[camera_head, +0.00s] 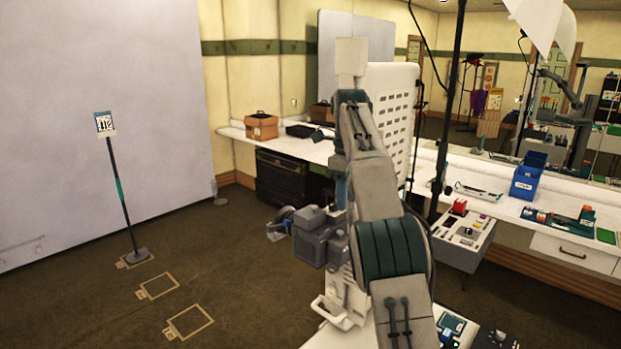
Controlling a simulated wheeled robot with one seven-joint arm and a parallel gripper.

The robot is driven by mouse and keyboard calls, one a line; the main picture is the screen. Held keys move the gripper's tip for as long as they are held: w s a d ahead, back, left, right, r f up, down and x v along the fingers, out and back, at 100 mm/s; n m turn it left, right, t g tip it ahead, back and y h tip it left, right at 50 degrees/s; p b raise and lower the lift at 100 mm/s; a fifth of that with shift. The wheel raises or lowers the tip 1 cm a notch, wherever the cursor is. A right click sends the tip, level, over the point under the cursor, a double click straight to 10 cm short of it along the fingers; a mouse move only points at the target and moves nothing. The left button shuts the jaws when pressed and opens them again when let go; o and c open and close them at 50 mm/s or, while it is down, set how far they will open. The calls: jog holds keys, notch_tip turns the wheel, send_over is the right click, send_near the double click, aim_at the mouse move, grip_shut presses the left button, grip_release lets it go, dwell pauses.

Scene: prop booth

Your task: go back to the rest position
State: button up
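My arm rises from the bottom right of the head view and folds down at the middle. My gripper (277,231) is at the arm's left side, pointing left over the brown carpet (240,275). It is small and dark here, and I cannot make out the gap between its fingers. I see nothing hanging from it, and no object touches it.
A control console (464,238) stands at the right. A pole with a sign (106,123) stands at the left among taped floor marks (188,322).

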jog(key=s+d+f+n+t+y+b, duration=0.1)
jog(key=s+d+n+b, duration=0.1)
jog(key=s+n, duration=0.5)
jog(key=s+d+f+n+t+b, duration=0.1)
jog(key=s+d+n, duration=0.1)
jog(key=s+n, duration=0.5)
jog(key=s+f+n+t+b, duration=0.1)
jog(key=s+f+n, duration=0.4)
jog(key=s+f, duration=0.3)
jog(key=s+f+n+t+b, duration=0.1)
jog(key=s+f+n, duration=0.5)
jog(key=s, duration=0.9)
notch_tip(320, 180, down, 3)
jog(key=shift+s+a+r+h+b, duration=0.1)
jog(key=shift+s+a+h+b, duration=0.1)
jog(key=shift+a+h+b, duration=0.2)
jog(key=shift+c, duration=0.3)
